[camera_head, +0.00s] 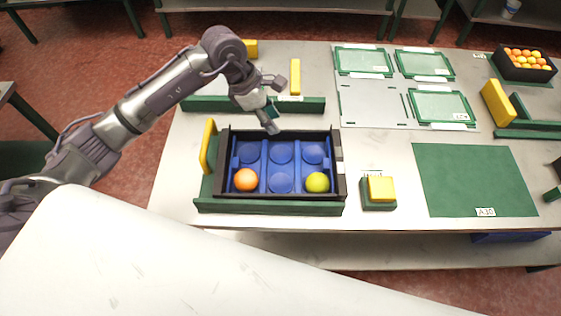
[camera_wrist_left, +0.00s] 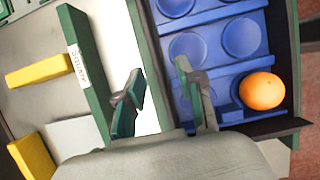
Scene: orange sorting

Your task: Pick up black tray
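The black tray (camera_head: 224,165) sits on the left part of the table inside a green frame (camera_head: 270,208). It holds a blue insert with round wells (camera_head: 281,153). An orange fruit (camera_head: 246,180) lies in the near left well and a yellow-green one (camera_head: 317,182) in the near right well. My left gripper (camera_head: 270,120) is over the tray's far edge. In the left wrist view my left gripper (camera_wrist_left: 160,98) is open and empty, one finger over the blue insert and the other over the table outside the tray wall. The orange fruit (camera_wrist_left: 262,90) also shows there. My right gripper is out of view.
A yellow block (camera_head: 208,146) stands at the tray's left side. A green bar (camera_head: 215,104) lies behind the tray. A green and yellow block (camera_head: 380,190) and a green mat (camera_head: 474,180) are to the right. A black box of fruit (camera_head: 525,73) stands at the far right.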

